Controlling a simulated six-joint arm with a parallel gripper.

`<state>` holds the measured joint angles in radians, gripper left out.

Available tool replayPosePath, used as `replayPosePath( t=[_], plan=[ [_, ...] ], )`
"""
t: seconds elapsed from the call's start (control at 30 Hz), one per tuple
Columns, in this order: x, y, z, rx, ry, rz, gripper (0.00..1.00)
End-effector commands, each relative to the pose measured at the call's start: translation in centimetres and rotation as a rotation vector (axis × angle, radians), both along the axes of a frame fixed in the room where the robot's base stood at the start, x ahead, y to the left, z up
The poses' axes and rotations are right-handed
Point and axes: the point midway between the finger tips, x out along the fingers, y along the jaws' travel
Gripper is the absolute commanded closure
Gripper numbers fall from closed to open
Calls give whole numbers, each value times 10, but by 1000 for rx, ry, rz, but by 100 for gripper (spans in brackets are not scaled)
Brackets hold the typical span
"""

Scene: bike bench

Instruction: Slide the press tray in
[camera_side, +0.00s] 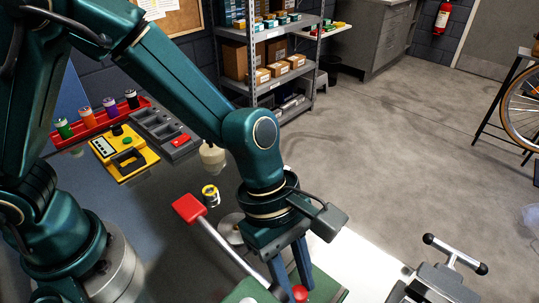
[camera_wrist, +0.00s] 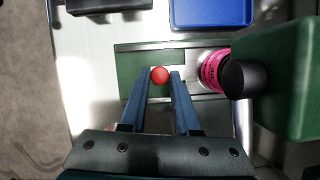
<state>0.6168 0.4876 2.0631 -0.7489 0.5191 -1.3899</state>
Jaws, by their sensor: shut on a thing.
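My gripper (camera_wrist: 162,80) is shut on a small red knob (camera_wrist: 160,75) in the wrist view, with one blue finger on each side of it. The knob stands over a green plate (camera_wrist: 128,64), which seems to belong to the press tray or its base; I cannot tell which. The press (camera_wrist: 289,75) is a large green block at the right with a black cylinder. A round pink-labelled thing (camera_wrist: 212,71) sits partly hidden beside that cylinder. In the side view my gripper (camera_side: 296,284) points down at the knob (camera_side: 300,292) at the bottom edge.
The press lever with its red grip (camera_side: 188,208) rises left of my gripper. A blue tray (camera_wrist: 212,12) lies at the top of the wrist view. A grey vise (camera_side: 440,280) is at the lower right.

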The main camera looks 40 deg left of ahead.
Motion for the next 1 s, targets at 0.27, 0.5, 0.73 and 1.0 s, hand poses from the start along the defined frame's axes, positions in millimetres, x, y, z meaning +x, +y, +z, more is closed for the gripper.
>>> replayPosePath(
  t=[0.27, 0.5, 0.73, 1.0],
  plan=[
    [-5, 0, 0, 1, 14, -11, 40],
    [-3, 1, 1, 1, 11, -9, 40],
    [-1, 10, 25, -2, 7, -8, 40],
    [-1, 19, 47, 0, 11, -10, 40]
  ],
)
